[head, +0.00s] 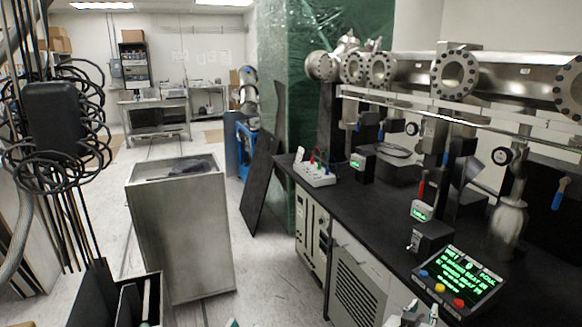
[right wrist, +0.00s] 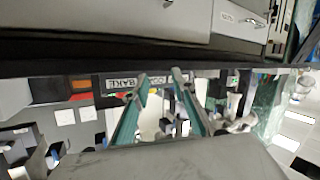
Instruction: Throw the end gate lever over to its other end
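A pale switch box (head: 318,174) with small red, blue and green-tipped levers stands on the black bench top in the head view. A red handle (head: 421,190) stands upright farther right, and a blue handle (head: 558,196) hangs at the far right. I cannot tell which of these, if any, is the end gate lever. My right gripper (head: 420,314) shows at the bottom edge, in front of the bench and apart from the handles. In the right wrist view its two fingers (right wrist: 160,80) are apart with nothing between them. Only a possible tip of my left gripper (head: 232,323) shows at the bottom.
A control panel with green text and coloured buttons (head: 460,282) sits at the bench's front right. Steel flanged pipes (head: 454,72) run above the bench. A grey metal cabinet (head: 180,235) stands on the floor at left. Open floor (head: 255,265) lies between it and the bench.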

